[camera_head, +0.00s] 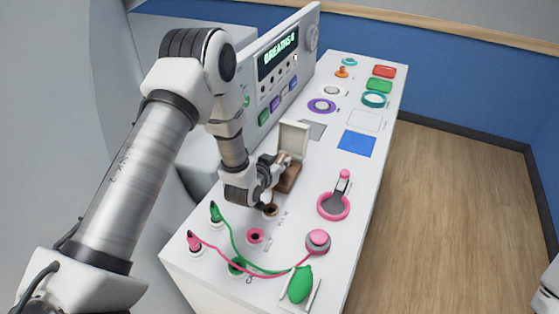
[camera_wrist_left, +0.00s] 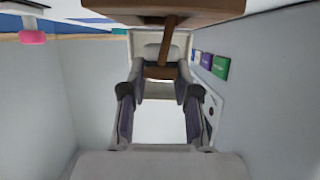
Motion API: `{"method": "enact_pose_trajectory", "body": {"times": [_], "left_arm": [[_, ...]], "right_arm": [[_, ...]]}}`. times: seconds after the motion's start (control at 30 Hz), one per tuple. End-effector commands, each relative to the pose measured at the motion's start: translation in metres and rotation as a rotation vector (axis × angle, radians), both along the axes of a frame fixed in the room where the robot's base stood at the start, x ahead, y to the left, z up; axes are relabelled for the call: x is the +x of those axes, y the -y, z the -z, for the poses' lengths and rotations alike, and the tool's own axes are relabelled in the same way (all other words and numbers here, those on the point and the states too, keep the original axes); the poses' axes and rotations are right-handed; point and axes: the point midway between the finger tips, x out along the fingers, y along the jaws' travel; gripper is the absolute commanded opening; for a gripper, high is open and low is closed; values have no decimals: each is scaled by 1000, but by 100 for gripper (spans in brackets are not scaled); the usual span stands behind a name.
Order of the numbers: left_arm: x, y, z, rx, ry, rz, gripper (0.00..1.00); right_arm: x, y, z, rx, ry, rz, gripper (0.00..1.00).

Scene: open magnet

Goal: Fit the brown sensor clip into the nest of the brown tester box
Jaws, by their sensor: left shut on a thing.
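The brown tester box (camera_head: 289,179) stands on the white bench with its cream lid (camera_head: 294,136) raised. My left gripper (camera_head: 281,161) is right at the box, on its left side in the head view, with its fingertips in front of the open lid. In the left wrist view the fingers (camera_wrist_left: 162,76) are shut on the brown sensor clip (camera_wrist_left: 161,71). A brown strip runs from the clip toward the brown box (camera_wrist_left: 165,10) at the top of that view. The nest is hidden, and I cannot tell whether the clip touches it. My right gripper is not in view.
A grey panel with a lit display (camera_head: 278,56) stands behind the box. Pink and green leads with a green bulb (camera_head: 301,285) lie at the front. A pink ring tool (camera_head: 334,205) and a blue square (camera_head: 357,143) are to the right.

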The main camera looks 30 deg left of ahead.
Motion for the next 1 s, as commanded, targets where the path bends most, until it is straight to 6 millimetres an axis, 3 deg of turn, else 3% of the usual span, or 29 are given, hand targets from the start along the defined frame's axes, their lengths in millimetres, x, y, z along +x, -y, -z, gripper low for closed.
{"method": "enact_pose_trajectory", "body": {"times": [0.83,0.87,0.9,0.93,1.0], "left_arm": [[0,0,9,0,0,0,0],[0,0,9,0,0,0,34],[0,0,9,0,0,0,48],[0,0,9,0,0,0,58],[0,0,9,0,0,0,59]], "right_arm": [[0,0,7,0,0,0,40],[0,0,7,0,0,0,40],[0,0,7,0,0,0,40],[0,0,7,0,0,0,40],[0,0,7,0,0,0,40]]}}
